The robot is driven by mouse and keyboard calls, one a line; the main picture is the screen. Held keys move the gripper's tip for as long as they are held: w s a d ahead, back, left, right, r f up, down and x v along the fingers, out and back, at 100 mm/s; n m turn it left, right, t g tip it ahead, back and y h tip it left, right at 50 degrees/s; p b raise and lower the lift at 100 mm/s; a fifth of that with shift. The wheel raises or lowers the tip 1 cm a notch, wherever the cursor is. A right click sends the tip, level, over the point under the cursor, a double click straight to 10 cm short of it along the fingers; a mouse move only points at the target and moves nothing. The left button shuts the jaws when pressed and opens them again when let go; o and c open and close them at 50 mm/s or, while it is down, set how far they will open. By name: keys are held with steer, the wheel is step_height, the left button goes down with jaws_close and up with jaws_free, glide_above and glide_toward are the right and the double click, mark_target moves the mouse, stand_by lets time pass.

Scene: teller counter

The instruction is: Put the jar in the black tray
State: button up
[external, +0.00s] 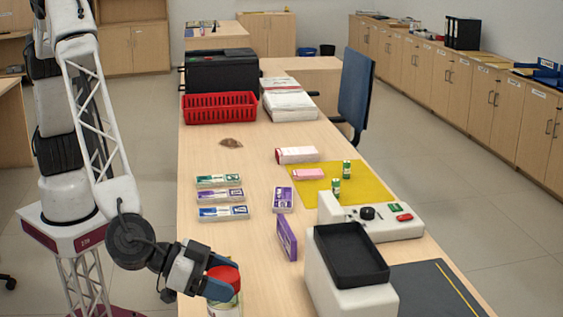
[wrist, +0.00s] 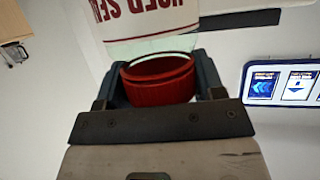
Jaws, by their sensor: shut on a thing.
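The jar (external: 226,307) has a red lid and a pale body with printing. It is at the bottom edge of the external view, where its base is cut off. My gripper (external: 222,284) is shut on it near the lid. In the wrist view the red lid (wrist: 158,82) sits between the two fingers, and the white label (wrist: 145,22) with red lettering shows beyond it. I cannot tell whether the jar touches the counter. The black tray (external: 346,230) is empty and sits on top of a white machine (external: 330,287), to the right of my gripper.
A purple box (external: 287,239) stands upright between the jar and the machine. Several small boxes (external: 222,196) lie farther back. A yellow mat (external: 370,197) holds two green cylinders and a pink item. A white control unit (external: 411,229) stands behind the tray. A red basket (external: 219,108) is farther back.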

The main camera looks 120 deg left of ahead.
mark_target(239, 304)
steer(key=shift+w+d, duration=0.15)
steer(key=shift+w, duration=0.45)
steer(key=shift+w, duration=0.25)
steer(key=shift+d+f, duration=0.1)
steer(key=shift+f, duration=1.7)
steer(key=o, duration=1.4)
steer(key=shift+f, duration=0.15)
